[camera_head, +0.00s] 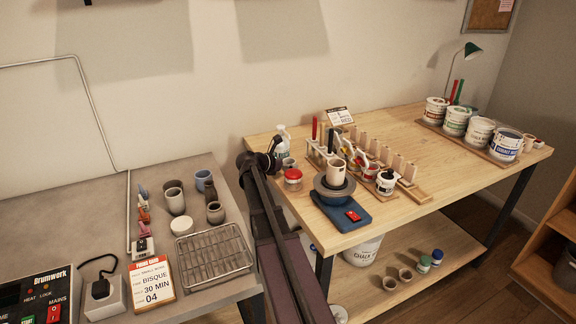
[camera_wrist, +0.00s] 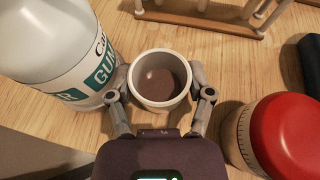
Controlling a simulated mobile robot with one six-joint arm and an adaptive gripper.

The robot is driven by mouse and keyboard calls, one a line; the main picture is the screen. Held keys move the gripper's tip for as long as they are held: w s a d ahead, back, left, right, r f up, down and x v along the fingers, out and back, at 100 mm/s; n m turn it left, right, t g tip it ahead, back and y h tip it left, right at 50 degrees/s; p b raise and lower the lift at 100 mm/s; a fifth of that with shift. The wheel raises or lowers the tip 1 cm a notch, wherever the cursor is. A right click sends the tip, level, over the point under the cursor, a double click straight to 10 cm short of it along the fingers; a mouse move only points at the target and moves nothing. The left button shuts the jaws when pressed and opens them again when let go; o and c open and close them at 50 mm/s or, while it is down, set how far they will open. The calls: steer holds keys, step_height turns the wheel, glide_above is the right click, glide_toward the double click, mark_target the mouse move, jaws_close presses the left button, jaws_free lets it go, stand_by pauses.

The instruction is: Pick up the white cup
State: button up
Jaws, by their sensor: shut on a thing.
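A white cup (camera_wrist: 160,82) with a brown inside is upright between the two fingers of my gripper (camera_wrist: 163,92) in the wrist view. The fingers press on its left and right sides. In the head view the cup (camera_head: 288,162) shows small beside my gripper (camera_head: 277,157), at the left end of the wooden table (camera_head: 400,205), partly hidden by my arm. I cannot tell whether its base touches the table.
A white bottle (camera_wrist: 60,45) stands close to the left finger, and a red-lidded jar (camera_wrist: 285,135) stands to the right. A wooden rack (camera_wrist: 215,15) is behind.

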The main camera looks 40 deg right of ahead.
steer(key=shift+a+r+p, duration=0.2)
steer(key=shift+r+p, duration=0.2)
steer(key=shift+r, duration=0.1)
step_height(320, 180, up, 6)
steer(key=p, duration=0.6)
steer(key=shift+r, duration=0.1)
steer(key=w+a, duration=0.2)
steer(key=a, duration=0.7)
steer(key=w+a, duration=0.2)
steer(key=a, duration=0.8)
steer(key=shift+w+f, duration=0.2)
steer(key=shift+w, duration=0.15)
